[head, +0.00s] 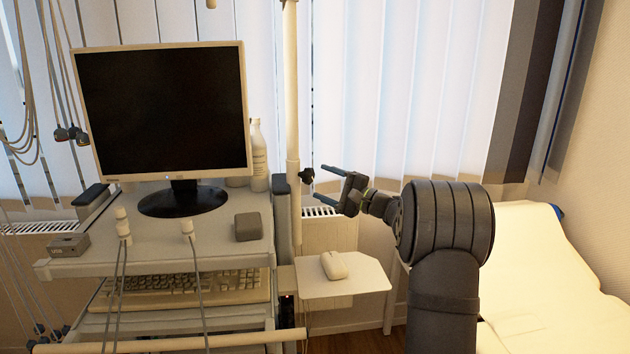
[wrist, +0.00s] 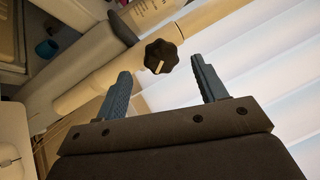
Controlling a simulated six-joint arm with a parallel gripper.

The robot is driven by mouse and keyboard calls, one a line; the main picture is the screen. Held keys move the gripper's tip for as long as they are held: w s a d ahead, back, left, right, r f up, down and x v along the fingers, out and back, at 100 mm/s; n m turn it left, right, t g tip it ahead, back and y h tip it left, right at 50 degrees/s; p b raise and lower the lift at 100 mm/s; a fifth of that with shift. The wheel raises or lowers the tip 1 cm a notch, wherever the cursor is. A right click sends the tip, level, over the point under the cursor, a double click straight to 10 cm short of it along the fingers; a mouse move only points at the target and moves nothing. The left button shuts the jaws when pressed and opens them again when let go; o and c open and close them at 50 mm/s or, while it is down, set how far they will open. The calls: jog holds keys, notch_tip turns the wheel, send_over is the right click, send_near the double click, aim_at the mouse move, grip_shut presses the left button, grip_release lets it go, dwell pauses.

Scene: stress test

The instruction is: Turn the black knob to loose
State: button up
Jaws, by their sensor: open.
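In the wrist view my gripper (wrist: 160,75) is open and empty, with a gap between the knob and both fingers. The knob's mount on the pole is partly hidden behind it.
A monitor (head: 160,110) stands on the cart (head: 90,262) at left, with a white bottle (head: 258,155) behind. A small side shelf (head: 345,288) with a white mouse (head: 334,265) lies below my gripper. A pale bed (head: 550,275) is at right. Blinds hang behind.

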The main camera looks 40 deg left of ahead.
aim_at(311, 176)
jog(key=w+d+f, duration=0.1)
jog(key=d+f, duration=0.1)
jog(key=d, duration=1)
jog(key=shift+w+d, duration=0.15)
jog(key=shift+d, duration=0.2)
jog(key=shift+a, duration=0.1)
jog(key=a+r, duration=0.1)
jog(key=a, duration=0.4)
jog(key=s+a, duration=0.1)
jog(key=a, duration=0.5)
jog(key=a+r, duration=0.1)
jog(key=a, duration=0.5)
jog(key=shift+s+r, duration=0.35)
jog(key=shift+s, duration=0.05)
jog(key=shift+d, duration=0.1)
jog(key=shift+a, duration=0.25)
jog(key=shift+d+m, duration=0.2)
jog(key=shift+m, duration=0.7)
jog(key=m, duration=0.3)
jog(key=m+t, duration=0.1)
jog(key=m, duration=0.2)
jog(key=shift+r+t, duration=0.15)
jog(key=shift+t, duration=0.15)
jog(key=m+h, duration=0.1)
jog(key=m, duration=0.3)
jog(key=shift+r+m, duration=0.1)
jog(key=shift+m, duration=0.2)
jog(key=shift+m+t+h, duration=0.3)
jog(key=shift+m+t, duration=0.1)
jog(key=shift+m, duration=1.4)
